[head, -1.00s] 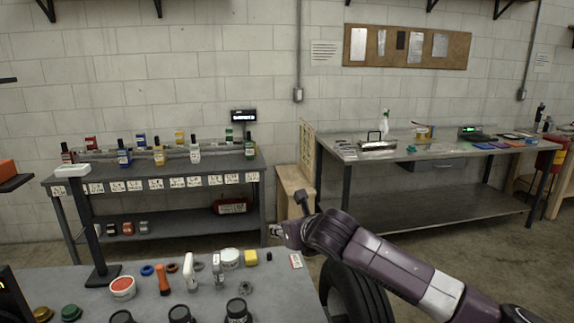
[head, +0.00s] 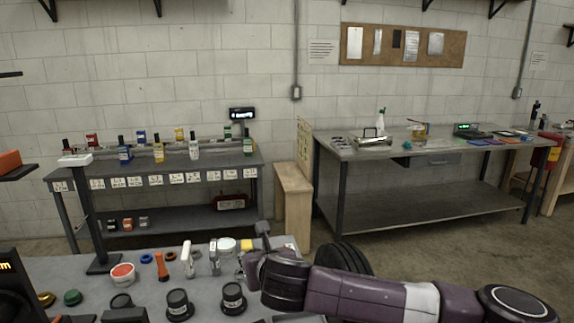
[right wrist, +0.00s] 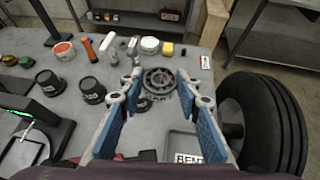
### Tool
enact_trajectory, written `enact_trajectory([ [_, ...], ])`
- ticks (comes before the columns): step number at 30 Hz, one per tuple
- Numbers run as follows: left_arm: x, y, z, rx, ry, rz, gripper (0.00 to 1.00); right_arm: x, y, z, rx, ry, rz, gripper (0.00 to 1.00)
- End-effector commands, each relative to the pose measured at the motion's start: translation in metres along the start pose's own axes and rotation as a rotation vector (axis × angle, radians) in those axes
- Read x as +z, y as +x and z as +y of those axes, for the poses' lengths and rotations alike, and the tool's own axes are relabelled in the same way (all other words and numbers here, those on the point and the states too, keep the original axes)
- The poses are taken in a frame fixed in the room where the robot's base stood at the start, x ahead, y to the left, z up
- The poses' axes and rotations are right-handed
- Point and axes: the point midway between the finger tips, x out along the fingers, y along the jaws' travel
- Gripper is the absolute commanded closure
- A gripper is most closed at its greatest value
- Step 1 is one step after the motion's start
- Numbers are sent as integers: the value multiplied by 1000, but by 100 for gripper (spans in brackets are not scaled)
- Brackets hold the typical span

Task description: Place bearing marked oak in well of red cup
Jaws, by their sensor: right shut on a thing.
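My right gripper (right wrist: 158,84) is shut on a dark grey metal ring bearing (right wrist: 160,80), which sits between its fingertips above the grey table. My left gripper is not in view.
Several black labelled pots (head: 179,304) stand along the table's near side. Behind them are an orange-handled tool (head: 162,266), a white bottle (head: 188,260) and a round white tub (head: 227,246). A grey tray (right wrist: 187,146) lies near right. A black tyre (right wrist: 262,122) is beyond the table's right edge.

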Motion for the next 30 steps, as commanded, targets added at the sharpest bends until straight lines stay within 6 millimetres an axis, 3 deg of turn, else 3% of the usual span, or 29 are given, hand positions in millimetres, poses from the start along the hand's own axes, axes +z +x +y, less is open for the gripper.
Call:
enact_trajectory([
  [1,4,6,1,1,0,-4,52,-14,-5,13,-8,-2,-2,95],
  [6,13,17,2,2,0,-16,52,-66,-30,41,-98,41,-5,95],
  [11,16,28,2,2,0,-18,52,-120,-55,48,-220,107,-6,95],
  [14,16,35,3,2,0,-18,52,-153,-72,41,-317,158,-7,95],
  [20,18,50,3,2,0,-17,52,-218,-110,2,-553,286,-7,95],
  [24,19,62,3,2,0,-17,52,-253,-144,-50,-752,398,-7,95],
  [30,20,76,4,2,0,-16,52,-271,-197,-128,-979,532,-6,95],
])
